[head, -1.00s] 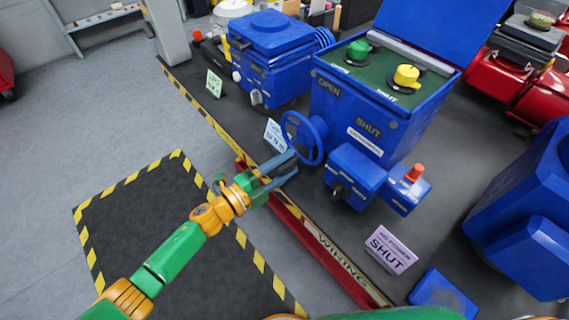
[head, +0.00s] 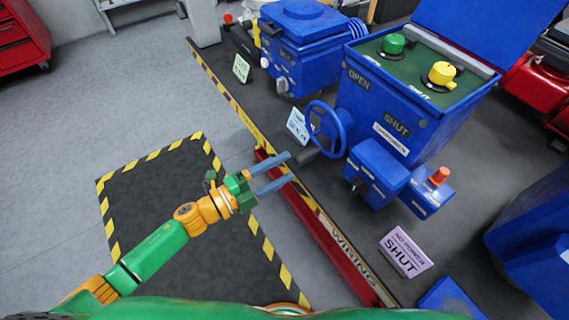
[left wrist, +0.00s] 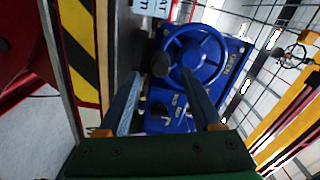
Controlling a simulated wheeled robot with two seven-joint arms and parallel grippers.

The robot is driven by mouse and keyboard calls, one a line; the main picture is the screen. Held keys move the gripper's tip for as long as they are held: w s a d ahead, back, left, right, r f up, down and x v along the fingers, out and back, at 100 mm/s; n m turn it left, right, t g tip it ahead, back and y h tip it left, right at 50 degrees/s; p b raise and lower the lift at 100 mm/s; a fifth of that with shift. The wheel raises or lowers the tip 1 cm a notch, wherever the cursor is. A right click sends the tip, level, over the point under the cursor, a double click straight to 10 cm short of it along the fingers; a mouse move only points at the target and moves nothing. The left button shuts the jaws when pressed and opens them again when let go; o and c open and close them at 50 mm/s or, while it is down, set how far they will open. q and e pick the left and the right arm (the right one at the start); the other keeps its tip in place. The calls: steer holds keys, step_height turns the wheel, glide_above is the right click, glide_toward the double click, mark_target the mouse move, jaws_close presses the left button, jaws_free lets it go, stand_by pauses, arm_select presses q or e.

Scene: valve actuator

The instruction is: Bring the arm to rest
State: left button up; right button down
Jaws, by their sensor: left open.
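My left gripper (head: 279,173) is open and empty, its two blue-grey fingers apart, just short of the valve actuator's handwheel. The blue handwheel (head: 343,136) is on the left side of the blue actuator box (head: 400,110), with a dark handle knob on its rim. In the left wrist view the handwheel (left wrist: 219,62) lies ahead, beyond the two fingers, with a dark round knob (left wrist: 161,64) at its left rim. The fingers look clear of the wheel. My right gripper is not in view.
The bench's front edge carries a red rail (head: 315,232) and a yellow-black stripe. A SHUT sign (head: 405,252) and a small light-blue card (head: 298,126) stand on the bench. A second blue actuator (head: 305,50) stands behind. A dark striped floor mat (head: 160,200) lies left.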

arm_select(q)
steer(key=a+f+n+t+y, duration=0.1)
steer(key=a+f+n+y, duration=0.35)
steer(key=f, duration=0.25)
steer(key=a+f+n+t+y, duration=0.1)
steer(key=a+f+n+y, duration=0.25)
steer(key=f+n, duration=0.3)
steer(key=s+a+f+n+g+y, duration=0.25)
steer(key=s+a+f, duration=0.2)
steer(key=f, duration=0.25)
steer(key=s+a+f+n+g+y, duration=0.25)
steer(key=s+f+n, duration=0.2)
steer(key=f, duration=0.35)
steer(key=s+f+n+g, duration=0.2)
steer(key=s+f+g, duration=0.1)
steer(key=s, duration=0.9)
steer(key=s+a+f+n+g+y, duration=0.1)
steer(key=s+f+n+g, duration=0.2)
steer(key=s, duration=0.8)
step_height(320, 180, down, 2)
steer(key=shift+s+a+f+g+y, duration=0.15)
steer(key=shift+s+f+g+y, duration=0.15)
steer(key=shift+s, duration=0.1)
